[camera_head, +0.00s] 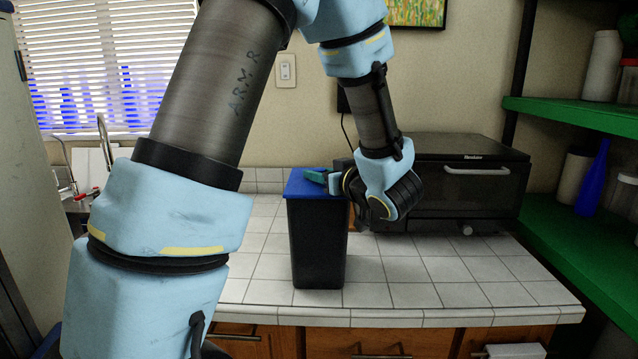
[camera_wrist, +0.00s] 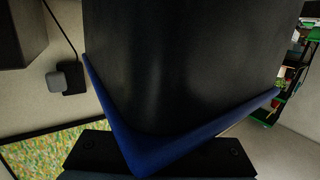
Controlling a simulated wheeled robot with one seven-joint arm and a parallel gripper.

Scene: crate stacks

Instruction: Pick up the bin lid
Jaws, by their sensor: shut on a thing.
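The blue bin lid (camera_head: 300,187) sits on top of a tall black bin (camera_head: 318,245), which stands upright on the white tiled counter. My gripper (camera_head: 322,177) reaches in from the right at the lid's height and is shut on the lid. Its fingers are partly hidden by my wrist, so the exact contact is hard to see. In the wrist view the blue lid rim (camera_wrist: 160,150) runs close to the dark gripper, with the black bin wall (camera_wrist: 185,65) behind it. I see no clear gap between lid and bin.
A black toaster oven (camera_head: 470,195) stands on the counter (camera_head: 400,295) right of the bin, close behind my wrist. A sink with a faucet (camera_head: 105,140) is at the left. Green shelves (camera_head: 575,230) with bottles stand at the right. The counter in front is clear.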

